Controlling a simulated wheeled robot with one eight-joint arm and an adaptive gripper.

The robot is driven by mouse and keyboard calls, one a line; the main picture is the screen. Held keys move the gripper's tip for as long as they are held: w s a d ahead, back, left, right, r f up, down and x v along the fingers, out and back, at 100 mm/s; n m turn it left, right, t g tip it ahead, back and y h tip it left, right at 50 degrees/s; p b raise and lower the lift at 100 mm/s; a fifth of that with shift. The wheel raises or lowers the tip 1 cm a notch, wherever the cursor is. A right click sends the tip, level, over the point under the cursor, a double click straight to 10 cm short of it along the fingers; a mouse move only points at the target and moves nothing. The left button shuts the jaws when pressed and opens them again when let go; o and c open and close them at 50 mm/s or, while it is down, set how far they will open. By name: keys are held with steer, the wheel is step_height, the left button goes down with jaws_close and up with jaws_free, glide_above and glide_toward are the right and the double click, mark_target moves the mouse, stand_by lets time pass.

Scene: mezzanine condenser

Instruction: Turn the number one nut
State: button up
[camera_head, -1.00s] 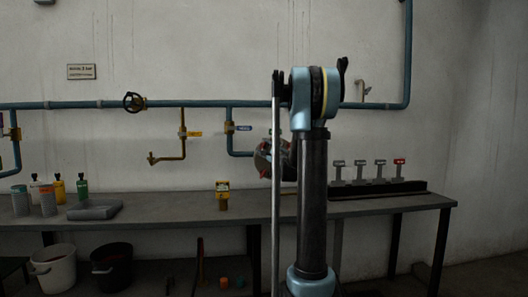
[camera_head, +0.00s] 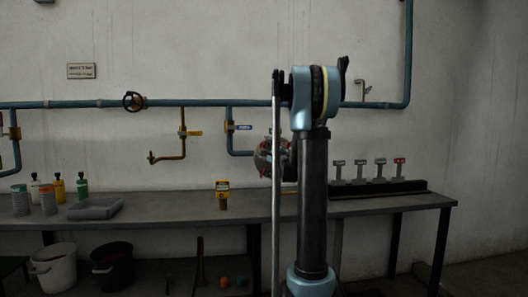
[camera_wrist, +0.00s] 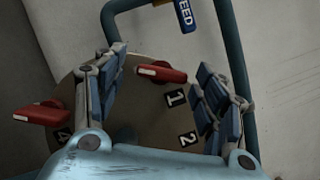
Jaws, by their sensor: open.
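In the wrist view, a round brown cover (camera_wrist: 135,105) carries red bar-shaped nuts and black number plates. A red nut (camera_wrist: 162,72) with a pale end lies beside the number 1 plate (camera_wrist: 176,97), near the cover's upper edge. My gripper (camera_wrist: 163,62) is open, its fingers appearing on either side of this nut; contact cannot be told. Another red nut (camera_wrist: 42,114) is at left, near a plate reading 4. A number 2 plate (camera_wrist: 187,139) is beside the right finger. In the head view the cover (camera_head: 262,156) is partly hidden by my arm.
A blue pipe (camera_wrist: 238,50) with a FEED tag (camera_wrist: 185,16) runs close behind the cover.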

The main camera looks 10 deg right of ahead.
steer(key=v, duration=1.1)
steer(key=shift+s, duration=0.25)
steer(key=shift+f, duration=0.15)
steer(key=s+a+f+n+g+y, duration=0.1)
steer(key=s+a+f+n+g, duration=0.45)
steer(key=s+a, duration=0.35)
steer(key=s+a+f+n+g+y, duration=0.1)
steer(key=s+a+f+n+g, duration=0.45)
steer(key=s, duration=0.55)
steer(key=s+d+f+n+g+h, duration=0.3)
steer(key=s+d+f+n+h, duration=0.1)
steer(key=s+f, duration=0.6)
steer(key=s+d+f+n+g+h, duration=0.2)
steer(key=s+d+f+n+h, duration=0.3)
steer(key=s+f, duration=0.6)
steer(key=s+d, duration=0.1)
steer(key=s, duration=0.3)
steer(key=shift+s+g, duration=0.3)
steer(key=shift+g, duration=0.1)
